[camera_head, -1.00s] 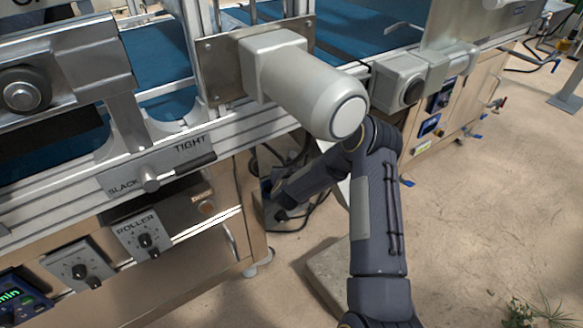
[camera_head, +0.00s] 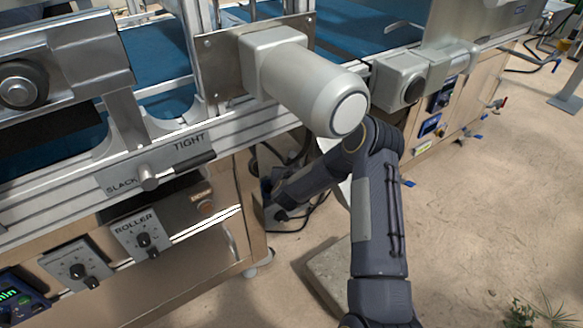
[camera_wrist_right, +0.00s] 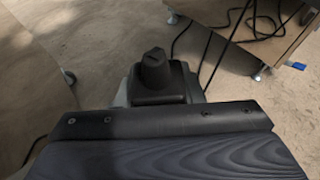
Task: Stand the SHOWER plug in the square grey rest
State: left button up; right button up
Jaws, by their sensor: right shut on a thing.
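My right arm reaches below the machine in the head view. Its right gripper (camera_head: 278,205) is small and shadowed there, low beside the cabinet's end. In the right wrist view a black plug-like piece (camera_wrist_right: 155,72) with a squarish base stands just beyond the dark edge of my wrist. I take it to be the plug in the shut jaws, but the fingers are not clearly seen and no SHOWER label is readable. Light grey surfaces show at both sides of its base; I cannot tell whether they are the square rest. My left gripper is out of view.
A grey motor housing (camera_head: 305,80) juts out above my right forearm. The machine's cabinet (camera_head: 180,265) stands to the left. Black cables (camera_wrist_right: 245,28) hang and lie close by in the wrist view. Bare floor (camera_head: 480,190) is free at the right.

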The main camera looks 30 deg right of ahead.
jog(key=shift+f, duration=0.25)
jog(key=o, duration=1.1)
jog(key=shift+o, duration=0.2)
jog(key=shift+s, duration=0.1)
jog(key=p+v, duration=0.1)
jog(key=v, duration=0.6)
jog(key=shift+s+a+r+p, duration=0.2)
jog(key=shift+s+p, duration=0.05)
jog(key=shift+p, duration=0.05)
